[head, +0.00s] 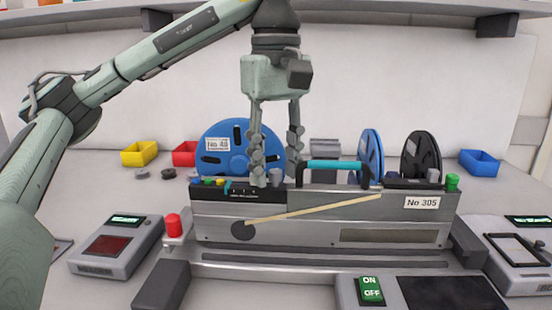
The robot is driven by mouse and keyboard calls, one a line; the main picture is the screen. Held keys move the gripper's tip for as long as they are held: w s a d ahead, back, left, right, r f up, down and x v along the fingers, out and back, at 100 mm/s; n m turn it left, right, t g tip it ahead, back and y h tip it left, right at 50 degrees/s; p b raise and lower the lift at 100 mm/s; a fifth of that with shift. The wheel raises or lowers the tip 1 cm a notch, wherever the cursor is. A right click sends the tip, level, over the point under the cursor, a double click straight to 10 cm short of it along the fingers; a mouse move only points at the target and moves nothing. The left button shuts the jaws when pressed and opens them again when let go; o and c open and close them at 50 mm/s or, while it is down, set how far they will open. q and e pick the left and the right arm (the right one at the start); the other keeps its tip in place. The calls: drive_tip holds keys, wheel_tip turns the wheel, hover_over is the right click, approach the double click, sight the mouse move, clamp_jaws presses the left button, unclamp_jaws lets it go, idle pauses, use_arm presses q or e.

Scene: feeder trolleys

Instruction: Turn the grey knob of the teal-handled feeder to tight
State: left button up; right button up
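The feeder with the teal handle (336,165) sits on the grey trolley bench labelled No 305, its body seen nearly end-on or side-on. A small grey knob (276,177) shows near the feeder's left end, beside a black panel (245,193) with small white marks. My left gripper (276,181) points straight down, with its two fingers apart, one on each side of the grey knob in the picture. I cannot tell whether the fingers touch it. The knob's setting is too small to read. My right gripper is not in view.
A blue reel (222,150) stands behind my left gripper; a second blue reel (370,155) and a black reel (421,157) stand to the right. A red button (174,226) and green knob (453,182) flank the trolley. Yellow (139,153), red and blue bins stand behind.

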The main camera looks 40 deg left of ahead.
sight(276, 171)
use_arm(q)
drive_tip(key=shift+r, duration=4)
